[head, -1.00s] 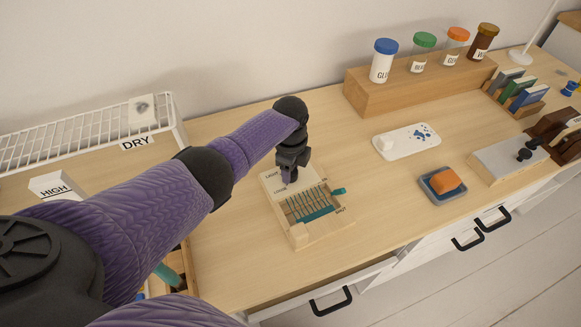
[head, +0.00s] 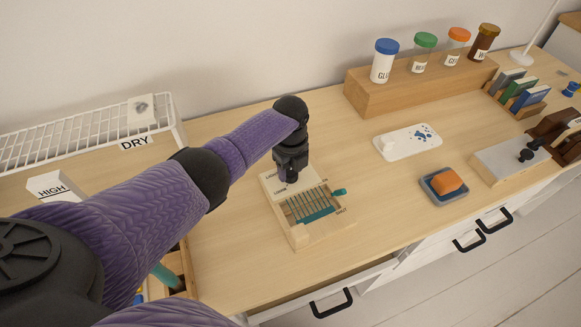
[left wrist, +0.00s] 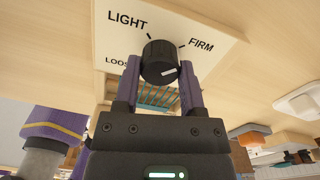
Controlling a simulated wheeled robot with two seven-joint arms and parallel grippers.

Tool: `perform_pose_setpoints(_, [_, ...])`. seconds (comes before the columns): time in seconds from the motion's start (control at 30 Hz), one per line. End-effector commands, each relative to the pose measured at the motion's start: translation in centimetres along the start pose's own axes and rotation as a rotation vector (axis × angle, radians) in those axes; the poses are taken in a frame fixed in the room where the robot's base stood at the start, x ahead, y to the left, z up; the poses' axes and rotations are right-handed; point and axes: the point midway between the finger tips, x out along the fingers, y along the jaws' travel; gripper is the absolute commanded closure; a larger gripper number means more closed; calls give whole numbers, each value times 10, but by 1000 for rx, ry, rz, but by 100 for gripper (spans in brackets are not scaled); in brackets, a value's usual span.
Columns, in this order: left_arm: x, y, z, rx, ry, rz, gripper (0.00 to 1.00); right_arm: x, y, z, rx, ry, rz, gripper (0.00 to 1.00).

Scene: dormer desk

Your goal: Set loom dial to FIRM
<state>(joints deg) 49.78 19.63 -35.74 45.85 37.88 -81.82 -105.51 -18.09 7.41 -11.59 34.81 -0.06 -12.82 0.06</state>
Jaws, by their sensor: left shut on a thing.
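The loom (head: 318,222) is a small wooden frame with teal threads on the desk, with a pale label plate at its back. My left gripper (head: 289,178) points down over that plate and hides the dial in the head view. In the left wrist view the black round dial (left wrist: 160,60) sits between the purple fingers of my left gripper (left wrist: 160,78), which is shut on it. LIGHT, FIRM and a partly hidden LOOSE are printed around the dial. The dial's white mark points right, somewhat below the FIRM tick. My right gripper is out of view.
A white wire rack (head: 80,135) marked DRY stands at the back left. A wooden block (head: 420,83) with several capped jars is at the back. A white tray (head: 407,142), a blue-grey dish (head: 436,194) with an orange block, and a grey box (head: 505,160) lie to the right.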

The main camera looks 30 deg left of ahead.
Motion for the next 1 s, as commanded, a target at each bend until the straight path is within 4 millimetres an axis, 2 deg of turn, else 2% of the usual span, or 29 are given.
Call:
perform_pose_setpoints(0.33, [0, 0, 0, 2, 0, -1, 100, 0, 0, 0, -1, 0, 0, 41])
perform_pose_setpoints(0.37, [0, 0, 0, 2, 0, -1, 45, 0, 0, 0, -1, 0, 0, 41])
perform_pose_setpoints(0.5, [0, 0, 0, 2, 0, -1, 15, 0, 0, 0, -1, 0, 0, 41])
perform_pose_setpoints(0.53, [0, 0, 0, 2, 0, -1, 13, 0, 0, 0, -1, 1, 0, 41])
perform_pose_setpoints(0.8, [-3, 0, 0, 2, 0, -1, 13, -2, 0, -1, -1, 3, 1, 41])
perform_pose_setpoints(0.87, [-13, 0, 0, 2, -1, -2, 13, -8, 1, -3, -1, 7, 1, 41])
perform_pose_setpoints(1.0, [-53, -1, 0, 3, -2, -6, 13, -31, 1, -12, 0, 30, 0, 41])
